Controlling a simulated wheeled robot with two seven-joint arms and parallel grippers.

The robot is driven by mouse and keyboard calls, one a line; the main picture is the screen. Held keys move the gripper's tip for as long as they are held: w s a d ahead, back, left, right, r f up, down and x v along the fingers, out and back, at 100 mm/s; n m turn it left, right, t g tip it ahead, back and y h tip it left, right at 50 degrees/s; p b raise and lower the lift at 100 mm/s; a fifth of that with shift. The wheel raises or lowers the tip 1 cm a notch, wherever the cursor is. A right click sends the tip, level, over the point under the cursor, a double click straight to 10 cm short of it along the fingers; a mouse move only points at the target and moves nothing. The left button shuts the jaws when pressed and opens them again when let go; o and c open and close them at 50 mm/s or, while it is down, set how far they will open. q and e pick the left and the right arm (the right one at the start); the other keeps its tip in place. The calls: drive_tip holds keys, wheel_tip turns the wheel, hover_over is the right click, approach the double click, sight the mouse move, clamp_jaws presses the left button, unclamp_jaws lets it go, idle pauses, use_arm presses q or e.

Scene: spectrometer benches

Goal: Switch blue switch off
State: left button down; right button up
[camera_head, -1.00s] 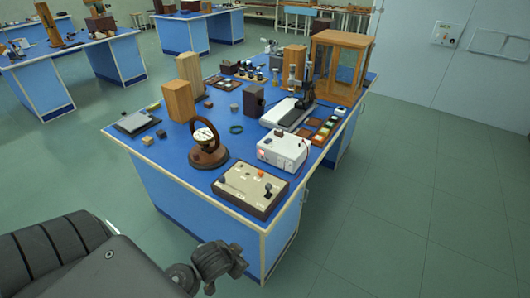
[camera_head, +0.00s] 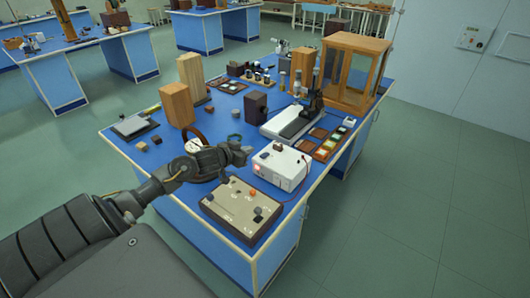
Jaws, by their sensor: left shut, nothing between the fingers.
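A switch panel (camera_head: 241,206) with a beige top and dark sides lies at the front corner of the blue-topped bench. It carries an orange knob (camera_head: 252,193) and a small dark lever (camera_head: 258,211); I cannot tell at this size which switch is blue or how it is set. My left gripper (camera_head: 244,152) is shut and empty. In the picture it shows just above the panel's far edge, to the left of the white box, apart from the panel's controls. It covers part of the round dial instrument (camera_head: 192,143). My right gripper is not in view.
A white box (camera_head: 283,166) with a red light stands right behind the panel. A wooden block (camera_head: 177,105), a dark block (camera_head: 255,107), a microscope-like device (camera_head: 313,103) and a glass-sided wooden case (camera_head: 352,75) stand farther back. The floor at right is clear.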

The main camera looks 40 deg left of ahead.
use_arm(q)
drive_tip(key=s, duration=0.1)
drive_tip(key=p, duration=0.2)
hover_over(260, 161)
wheel_tip(260, 161, down, 3)
drive_tip(key=shift+f, duration=0.1)
drive_tip(key=f, duration=0.3)
drive_tip(key=shift+w+p, duration=0.2)
drive_tip(key=shift+p, duration=0.15)
drive_tip(key=shift+s+a+f, duration=0.1)
drive_tip(key=shift+s+f, duration=0.05)
drive_tip(key=shift+f, duration=0.6)
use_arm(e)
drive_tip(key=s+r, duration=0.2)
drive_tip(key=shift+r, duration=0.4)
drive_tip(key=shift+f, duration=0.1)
